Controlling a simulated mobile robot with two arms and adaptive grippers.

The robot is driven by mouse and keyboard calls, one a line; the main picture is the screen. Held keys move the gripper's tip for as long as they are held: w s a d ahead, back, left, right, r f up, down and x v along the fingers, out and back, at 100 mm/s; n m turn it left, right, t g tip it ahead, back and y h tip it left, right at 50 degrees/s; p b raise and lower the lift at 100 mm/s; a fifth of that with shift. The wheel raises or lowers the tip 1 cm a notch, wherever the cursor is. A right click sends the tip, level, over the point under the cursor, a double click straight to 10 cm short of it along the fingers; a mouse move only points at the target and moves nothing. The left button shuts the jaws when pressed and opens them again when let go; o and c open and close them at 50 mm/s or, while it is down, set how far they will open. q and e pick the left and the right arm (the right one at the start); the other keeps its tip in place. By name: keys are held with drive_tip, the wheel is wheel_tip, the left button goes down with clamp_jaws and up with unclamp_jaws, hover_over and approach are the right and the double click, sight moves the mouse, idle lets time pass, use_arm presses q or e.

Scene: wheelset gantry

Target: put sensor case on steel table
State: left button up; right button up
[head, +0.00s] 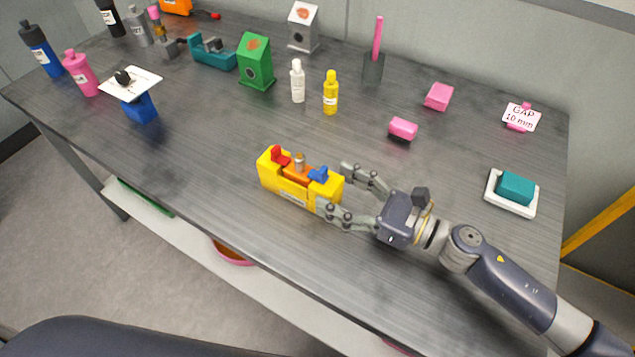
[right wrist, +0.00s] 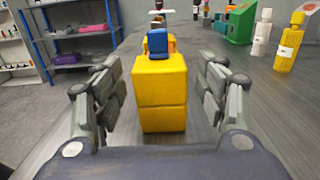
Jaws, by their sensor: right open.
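The yellow case (head: 270,181), which I take to be the sensor case, sits upright on the dark grey steel table (head: 230,140) near its front edge. It has a red and a blue piece on top and an orange part between them. My right gripper (head: 334,188) is open at the case's right end, one finger on each side. In the right wrist view the case's yellow end (right wrist: 161,95) stands between the open fingers, with gaps on both sides. Whether the case's base touches the table all along is hidden. My left gripper is not in view.
A pink block (head: 403,129) and a white dish with a teal block (head: 515,188) lie to the right. White (head: 298,82) and yellow (head: 331,93) bottles and a green birdhouse (head: 256,62) stand behind.

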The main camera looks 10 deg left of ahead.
drive_tip(key=b+v, duration=0.1)
drive_tip(key=v, duration=0.3)
drive_tip(key=shift+s+d+f, duration=0.15)
drive_tip(key=shift+d, duration=0.15)
drive_tip(key=shift+s+d, duration=0.2)
drive_tip(key=shift+d, duration=0.3)
